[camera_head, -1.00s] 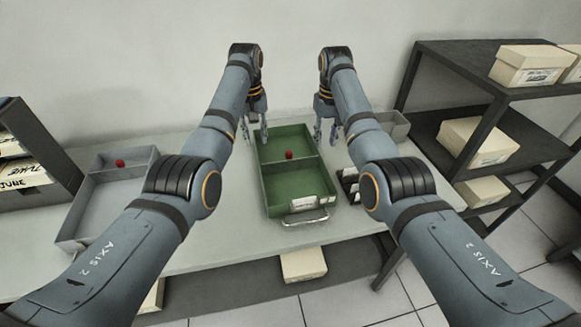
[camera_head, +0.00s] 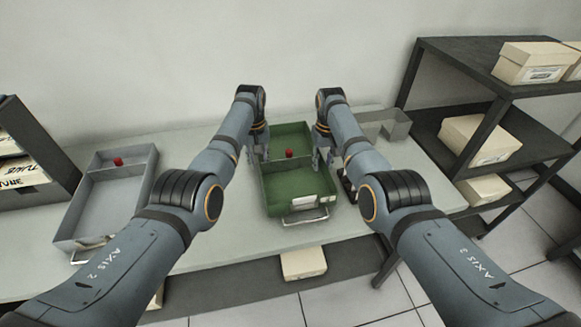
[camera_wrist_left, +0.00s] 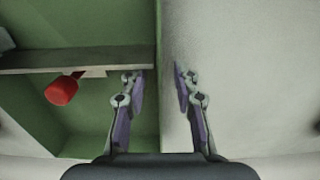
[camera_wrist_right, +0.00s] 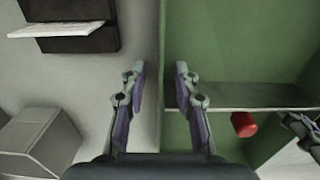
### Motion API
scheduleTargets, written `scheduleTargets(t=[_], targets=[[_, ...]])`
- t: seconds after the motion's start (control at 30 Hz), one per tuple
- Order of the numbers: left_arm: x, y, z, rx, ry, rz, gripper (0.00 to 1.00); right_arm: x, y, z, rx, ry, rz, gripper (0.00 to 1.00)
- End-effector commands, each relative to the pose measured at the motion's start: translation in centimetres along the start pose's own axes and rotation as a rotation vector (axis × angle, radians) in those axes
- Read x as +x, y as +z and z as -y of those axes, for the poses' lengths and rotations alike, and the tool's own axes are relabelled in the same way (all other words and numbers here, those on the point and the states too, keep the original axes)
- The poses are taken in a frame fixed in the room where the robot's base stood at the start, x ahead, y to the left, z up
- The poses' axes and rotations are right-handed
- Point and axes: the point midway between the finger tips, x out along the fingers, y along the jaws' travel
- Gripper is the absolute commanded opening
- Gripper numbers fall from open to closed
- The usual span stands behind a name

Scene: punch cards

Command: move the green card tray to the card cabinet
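The green card tray (camera_head: 298,184) lies on the table in the middle of the head view, with a red knob (camera_head: 289,153) by its divider and a metal handle at its near end. My left gripper (camera_head: 262,158) is at the tray's left wall. In the left wrist view the fingers (camera_wrist_left: 158,78) are apart, one on each side of the wall (camera_wrist_left: 152,110). My right gripper (camera_head: 323,163) is at the right wall. In the right wrist view its fingers (camera_wrist_right: 160,75) are apart and straddle that wall (camera_wrist_right: 172,125).
A grey tray (camera_head: 108,205) with a red knob lies at the left, near a dark rack (camera_head: 36,165) of labelled cards. A small grey bin (camera_head: 392,126) and a dark card holder (camera_wrist_right: 75,25) are right of the green tray. Dark shelves (camera_head: 455,60) with boxes stand right.

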Motion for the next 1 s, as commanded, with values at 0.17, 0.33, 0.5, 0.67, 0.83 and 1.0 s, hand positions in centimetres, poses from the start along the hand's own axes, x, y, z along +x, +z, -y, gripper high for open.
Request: scheduleTargets(t=[0.17,0.33,0.5,0.67,0.83,1.0], targets=[[-0.02,0.0,0.0,0.0,0.0,0.0,0.18,-0.03,-0.01,0.0,0.0,0.0,0.0,0.18],[-0.03,0.0,0.0,0.0,0.0,0.0,0.0,-0.04,-0.01,0.01,0.0,0.0,0.0,0.0],[-0.03,0.0,-0.01,0.0,0.0,0.0,0.0,-0.04,-0.01,0.0,0.0,0.0,0.0,0.0],[-0.04,0.0,-0.01,0.0,0.0,0.0,0.0,-0.05,-0.01,0.0,0.0,0.0,0.0,0.0],[-0.05,-0.01,-0.01,0.0,0.0,0.0,0.0,-0.06,-0.02,0.0,0.0,0.0,-0.001,0.0],[-0.33,-0.07,-0.03,0.0,0.001,-0.003,0.0,-0.34,-0.08,-0.01,0.0,0.001,-0.003,0.0]])
